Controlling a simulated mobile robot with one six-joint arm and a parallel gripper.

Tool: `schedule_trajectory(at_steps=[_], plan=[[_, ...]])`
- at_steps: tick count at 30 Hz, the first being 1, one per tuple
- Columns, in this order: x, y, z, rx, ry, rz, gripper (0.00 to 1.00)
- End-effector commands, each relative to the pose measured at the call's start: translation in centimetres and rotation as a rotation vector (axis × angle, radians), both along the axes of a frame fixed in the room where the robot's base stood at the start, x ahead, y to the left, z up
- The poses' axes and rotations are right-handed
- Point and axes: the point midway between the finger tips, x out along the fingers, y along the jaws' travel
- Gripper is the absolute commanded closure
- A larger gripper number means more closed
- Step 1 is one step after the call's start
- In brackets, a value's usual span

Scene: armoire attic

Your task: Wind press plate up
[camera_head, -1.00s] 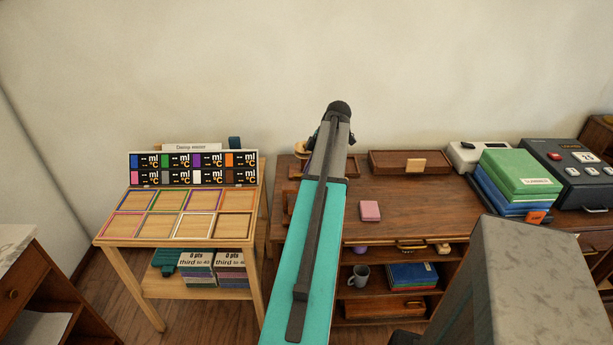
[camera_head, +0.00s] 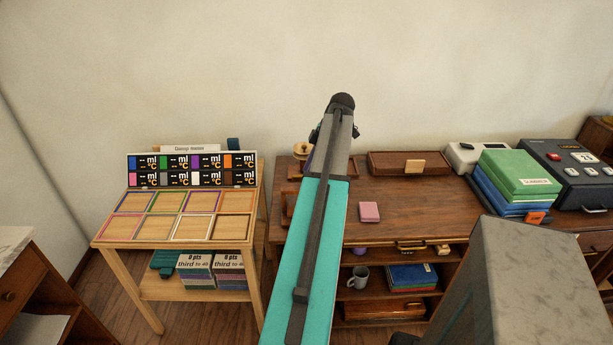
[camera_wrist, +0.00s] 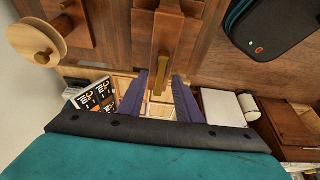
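In the wrist view, a dark wooden press-like body (camera_wrist: 197,30) fills the upper middle. A wooden bar (camera_wrist: 167,38) with a brass-coloured end piece (camera_wrist: 162,72) projects from it towards my gripper. A pale round wooden wheel (camera_wrist: 27,45) with a knob stands at the upper left. My gripper (camera_wrist: 159,76) has two purple fingers held apart, one on each side of the brass end. I cannot tell whether they touch it. No separate press plate can be made out. In the head view my arm hides the gripper; a bit of tan wooden part (camera_head: 301,150) shows beside it.
A brown desk (camera_head: 420,210) carries a pink block (camera_head: 369,212), a wooden tray (camera_head: 390,168), green and blue boxes (camera_head: 520,172) and a dark machine (camera_head: 575,165). A light wooden table (camera_head: 172,243) with framed compartments stands left.

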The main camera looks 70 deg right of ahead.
Motion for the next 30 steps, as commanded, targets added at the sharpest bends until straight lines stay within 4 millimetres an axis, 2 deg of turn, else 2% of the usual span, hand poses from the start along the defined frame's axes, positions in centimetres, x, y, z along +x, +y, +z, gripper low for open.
schedule_trajectory(at_steps=[21,30], plan=[[-3.4,-1.5,8.9,-0.003,0.0,-0.001,0.69],[-3.9,-1.6,10.1,0.0,0.0,0.0,0.69]])
